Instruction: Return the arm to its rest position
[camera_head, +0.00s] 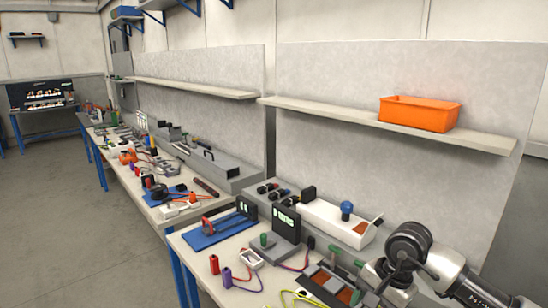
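Part of my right arm shows at the lower right of the head view, with white links and dark round joints. It stands over the right end of the near workbench (186,241). Its fingers cannot be seen, so my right gripper is not in view. My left arm and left gripper are not in view either.
An orange bin (419,113) sits on the wall shelf (340,112). The floor (70,220) at left is clear.

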